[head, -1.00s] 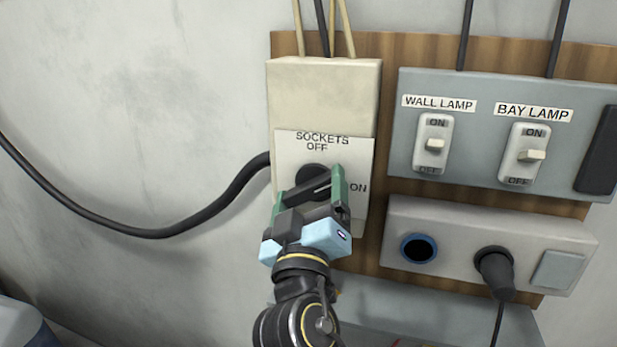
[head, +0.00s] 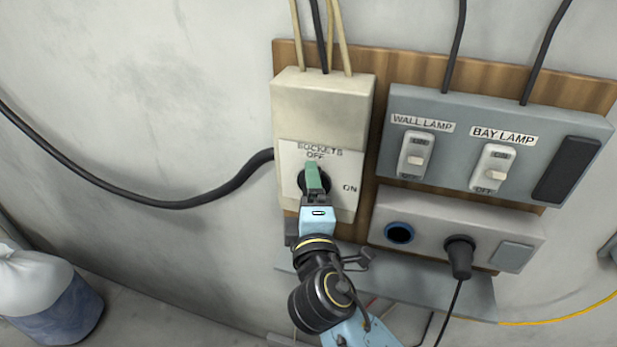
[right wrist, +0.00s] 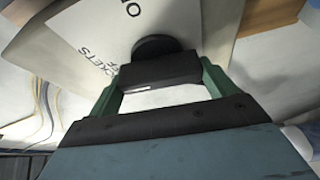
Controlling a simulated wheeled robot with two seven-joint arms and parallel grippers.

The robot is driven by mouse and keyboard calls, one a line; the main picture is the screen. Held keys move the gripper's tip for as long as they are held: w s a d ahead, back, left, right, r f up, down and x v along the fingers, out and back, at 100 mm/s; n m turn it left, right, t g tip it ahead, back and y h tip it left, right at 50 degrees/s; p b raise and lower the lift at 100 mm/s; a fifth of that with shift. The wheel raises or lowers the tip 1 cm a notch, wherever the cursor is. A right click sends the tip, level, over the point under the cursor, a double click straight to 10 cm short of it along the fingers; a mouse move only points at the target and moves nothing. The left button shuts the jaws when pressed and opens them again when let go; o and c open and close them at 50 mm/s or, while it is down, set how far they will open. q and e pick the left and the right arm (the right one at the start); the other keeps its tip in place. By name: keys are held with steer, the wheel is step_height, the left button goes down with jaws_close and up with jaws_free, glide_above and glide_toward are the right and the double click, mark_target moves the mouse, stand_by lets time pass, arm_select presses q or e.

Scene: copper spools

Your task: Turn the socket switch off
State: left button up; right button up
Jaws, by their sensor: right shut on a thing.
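The socket switch is a black rotary knob (right wrist: 160,66) on the cream sockets box (head: 322,103), with OFF printed above it and ON to its right. My right gripper (head: 314,181) is at the knob; in the right wrist view my right gripper (right wrist: 160,84) is shut on the knob's bar, with a green finger at each end. The bar's left end there lies beside the OFF print, and a short white mark shows on that half. In the head view the gripper hides most of the knob. My left gripper is in neither view.
A grey panel with the wall lamp switch (head: 416,155) and bay lamp switch (head: 492,169) is to the right. Below it, a socket box (head: 437,220) holds a black plug (head: 460,257). A bag (head: 45,295) stands at lower left.

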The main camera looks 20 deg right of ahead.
steer(key=shift+n+p, duration=0.55)
steer(key=shift+n, duration=0.15)
steer(key=o, duration=0.9)
steer(key=shift+c, duration=0.2)
steer(key=b+v, duration=0.1)
steer(key=v, duration=1.2)
steer(key=shift+s+r+b, duration=0.2)
steer(key=shift+r+b, duration=0.05)
steer(key=shift+b, duration=0.05)
